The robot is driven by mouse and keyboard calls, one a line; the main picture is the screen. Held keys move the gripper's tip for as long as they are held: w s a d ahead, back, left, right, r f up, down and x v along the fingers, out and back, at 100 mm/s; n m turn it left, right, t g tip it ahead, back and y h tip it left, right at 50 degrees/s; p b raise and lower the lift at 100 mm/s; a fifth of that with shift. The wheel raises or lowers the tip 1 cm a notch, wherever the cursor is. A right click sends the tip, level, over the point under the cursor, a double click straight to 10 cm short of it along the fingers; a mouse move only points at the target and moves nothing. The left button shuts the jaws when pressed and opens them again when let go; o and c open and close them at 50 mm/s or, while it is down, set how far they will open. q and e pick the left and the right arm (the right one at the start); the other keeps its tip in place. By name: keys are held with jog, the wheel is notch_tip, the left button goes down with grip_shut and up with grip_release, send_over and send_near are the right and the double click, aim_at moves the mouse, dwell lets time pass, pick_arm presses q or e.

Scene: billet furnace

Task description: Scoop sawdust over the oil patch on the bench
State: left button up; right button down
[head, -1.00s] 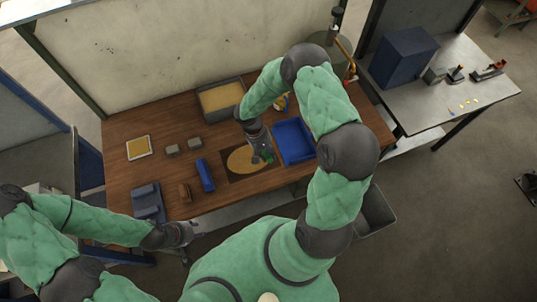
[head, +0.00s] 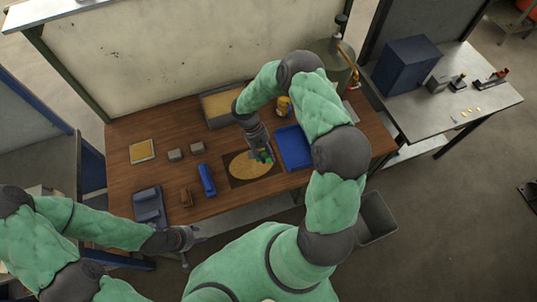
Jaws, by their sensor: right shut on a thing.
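A dark square patch (head: 231,181) lies on the brown workbench (head: 130,180), with a tan oval of sawdust (head: 243,170) over most of it. Dark margin shows around the oval. My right gripper (head: 261,153) is over the upper right of the oval, shut on a small green thing (head: 266,156), which may be the scoop; its shape is mostly hidden. A grey bin of sawdust (head: 219,104) stands at the back of the bench, partly behind my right arm. My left gripper (head: 195,243) is open and empty off the bench's front edge.
A blue tray (head: 293,148) is just right of the patch. A blue block (head: 206,180), a brown brush-like thing (head: 186,196), two grey blocks and a framed tan pad (head: 142,151) lie to the left. A grey bin (head: 377,220) stands on the floor at right.

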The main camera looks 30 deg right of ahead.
jog(key=shift+w+a, duration=0.25)
jog(key=shift+a, duration=0.75)
jog(key=shift+a+b, duration=0.25)
jog(key=shift+b, duration=0.05)
jog(key=shift+w+a+b, duration=0.15)
jog(key=shift+a, duration=0.45)
jog(key=shift+w+a+b, duration=0.15)
jog(key=shift+a, duration=0.4)
jog(key=shift+a, duration=0.15)
jog(key=shift+w+a+b, duration=0.2)
jog(key=shift+a, duration=0.4)
jog(key=shift+w+a+b, duration=0.15)
jog(key=shift+a, duration=0.4)
jog(key=shift+a, duration=0.15)
jog(key=shift+w+a+b, duration=0.15)
jog(key=shift+a+b, duration=0.05)
jog(key=shift+a, duration=0.4)
jog(key=shift+w+a+b, duration=0.15)
jog(key=shift+a, duration=0.4)
jog(key=shift+s+f, duration=0.1)
